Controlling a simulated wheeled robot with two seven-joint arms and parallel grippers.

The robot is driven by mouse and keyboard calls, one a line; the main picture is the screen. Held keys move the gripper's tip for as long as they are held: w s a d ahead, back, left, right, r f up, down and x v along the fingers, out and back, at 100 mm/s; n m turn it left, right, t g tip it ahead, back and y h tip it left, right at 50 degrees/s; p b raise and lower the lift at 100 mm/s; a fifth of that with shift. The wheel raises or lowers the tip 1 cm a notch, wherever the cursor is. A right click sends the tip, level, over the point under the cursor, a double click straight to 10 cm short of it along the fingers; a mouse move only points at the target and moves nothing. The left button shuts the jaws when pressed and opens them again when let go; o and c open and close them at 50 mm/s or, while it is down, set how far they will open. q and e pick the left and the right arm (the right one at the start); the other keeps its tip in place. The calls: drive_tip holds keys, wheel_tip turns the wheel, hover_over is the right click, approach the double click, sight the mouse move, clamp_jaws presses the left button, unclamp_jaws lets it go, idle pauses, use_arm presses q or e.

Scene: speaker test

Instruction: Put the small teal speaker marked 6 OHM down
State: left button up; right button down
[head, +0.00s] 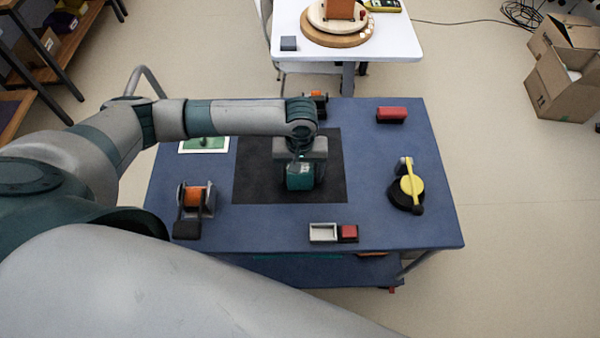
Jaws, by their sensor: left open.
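The gripper and wrist hide part of the speaker's top. I cannot tell whether the fingers touch its sides. My right gripper is not in view.
On the blue table (400,228) are an orange spool (193,196) on the left, a black-and-yellow device (408,190) on the right, a red block (391,115) at the back and a small white tray (323,232) beside a red-topped box (348,232) at the front.

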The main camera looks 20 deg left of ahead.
use_arm(q)
drive_tip(key=shift+r, duration=0.15)
drive_tip(key=shift+r, duration=0.7)
wheel_tip(320, 180, up, 11)
drive_tip(key=shift+f+b, duration=0.2)
drive_tip(key=shift+b, duration=0.75)
